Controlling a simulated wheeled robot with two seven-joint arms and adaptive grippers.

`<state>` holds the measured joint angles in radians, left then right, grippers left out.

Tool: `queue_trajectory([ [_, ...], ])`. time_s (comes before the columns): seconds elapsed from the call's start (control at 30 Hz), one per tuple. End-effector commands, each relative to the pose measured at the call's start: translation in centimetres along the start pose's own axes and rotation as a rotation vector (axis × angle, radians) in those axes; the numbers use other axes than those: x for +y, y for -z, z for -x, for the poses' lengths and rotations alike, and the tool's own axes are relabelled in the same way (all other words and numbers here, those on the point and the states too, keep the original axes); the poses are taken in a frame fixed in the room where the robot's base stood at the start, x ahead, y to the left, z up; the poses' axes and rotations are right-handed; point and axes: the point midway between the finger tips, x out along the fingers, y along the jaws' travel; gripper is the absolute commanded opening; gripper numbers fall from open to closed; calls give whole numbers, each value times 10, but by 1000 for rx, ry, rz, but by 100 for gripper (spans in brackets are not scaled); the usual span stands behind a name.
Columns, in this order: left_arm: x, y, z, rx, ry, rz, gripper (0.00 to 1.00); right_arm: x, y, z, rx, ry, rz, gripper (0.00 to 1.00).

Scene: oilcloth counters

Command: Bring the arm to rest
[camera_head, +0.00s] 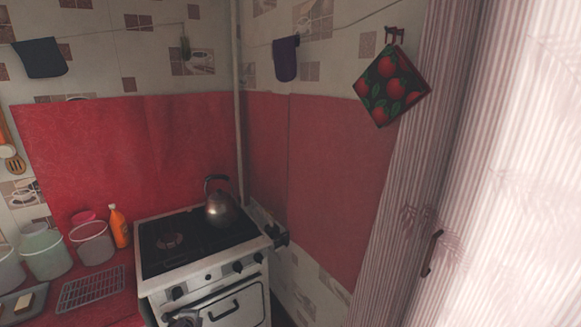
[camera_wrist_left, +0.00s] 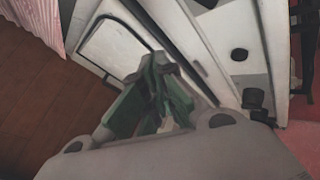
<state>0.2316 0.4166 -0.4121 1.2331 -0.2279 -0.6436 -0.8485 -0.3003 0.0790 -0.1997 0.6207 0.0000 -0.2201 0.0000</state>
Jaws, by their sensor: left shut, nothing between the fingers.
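My left gripper (camera_wrist_left: 158,78) shows in the wrist view with its green-sided fingers together and nothing between them. It is in front of the white stove (camera_wrist_left: 205,50), near the oven door, and I cannot tell the exact gap. In the head view the stove (camera_head: 205,285) stands in the corner. A small grey shape at its lower front may be part of my left gripper, but it is too cut off to be sure. My right gripper is in neither view.
A kettle (camera_head: 221,208) stands on the stove top. A curtain (camera_head: 480,200) hangs at right. Brown floor (camera_wrist_left: 60,125) is clear.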

Motion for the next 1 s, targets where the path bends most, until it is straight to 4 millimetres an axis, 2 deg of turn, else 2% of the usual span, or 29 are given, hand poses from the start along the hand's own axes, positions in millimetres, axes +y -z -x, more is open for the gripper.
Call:
queue_trajectory([
  [0.37, 34, -7, -22, 57, -16, 459, 0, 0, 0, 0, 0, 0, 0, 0],
  [0.47, 49, -7, -28, 70, -30, 593, 0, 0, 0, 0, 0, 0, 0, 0],
  [0.57, 73, -7, -34, 78, -58, 731, 0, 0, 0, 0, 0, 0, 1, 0],
  [0.67, 111, -5, -38, 78, -100, 880, 0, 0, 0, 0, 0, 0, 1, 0],
  [0.8, 178, 1, -37, 59, -172, 1041, 0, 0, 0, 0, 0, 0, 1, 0],
  [1.0, 269, 10, -23, 10, -270, 1143, 0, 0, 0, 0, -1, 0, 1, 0],
])
